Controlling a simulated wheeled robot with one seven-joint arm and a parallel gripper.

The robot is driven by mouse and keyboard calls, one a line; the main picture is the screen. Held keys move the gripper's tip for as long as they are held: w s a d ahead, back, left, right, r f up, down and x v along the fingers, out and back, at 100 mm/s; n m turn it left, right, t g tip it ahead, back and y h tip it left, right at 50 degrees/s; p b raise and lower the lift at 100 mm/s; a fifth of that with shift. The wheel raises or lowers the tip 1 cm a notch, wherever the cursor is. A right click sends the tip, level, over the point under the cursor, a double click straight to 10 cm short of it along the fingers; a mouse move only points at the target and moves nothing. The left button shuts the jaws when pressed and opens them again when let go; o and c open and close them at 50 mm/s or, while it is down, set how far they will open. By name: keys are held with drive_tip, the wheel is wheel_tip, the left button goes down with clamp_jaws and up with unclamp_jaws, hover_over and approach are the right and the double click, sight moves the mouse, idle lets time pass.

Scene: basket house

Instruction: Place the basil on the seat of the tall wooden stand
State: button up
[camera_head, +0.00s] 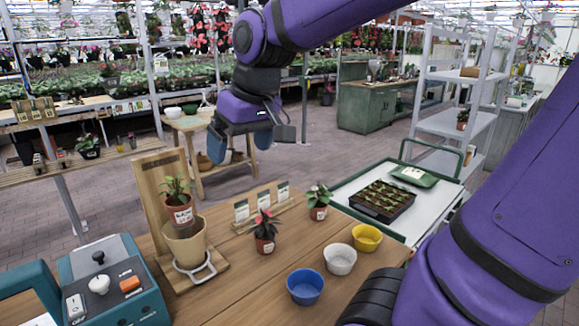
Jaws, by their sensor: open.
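The tall wooden stand (147,199) is on the left of the table, with an upright back board, a low base and a white wire loop. A beige pot (187,245) stands on it, and a terracotta pot with a green leafy plant (179,214) sits in or on that pot's mouth. Two more small potted plants are to the right: one red-topped (265,237), one green-leaved (318,205). The labels are too small to read, so I cannot tell which is the basil. My gripper (250,143) is open and empty, above and beyond the table's back edge.
Blue (305,289), white (340,260) and yellow (367,238) cups stand at the table's right. Behind the plants is a wooden card holder (265,210). A teal device (115,285) is at front left. A cart (345,190) with a seedling tray (383,200) adjoins the right.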

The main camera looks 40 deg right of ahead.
drive_tip(key=s+d+m+t+h, duration=0.1)
drive_tip(key=s, duration=1)
drive_tip(key=shift+s+f, duration=0.3)
drive_tip(key=shift+f, duration=0.15)
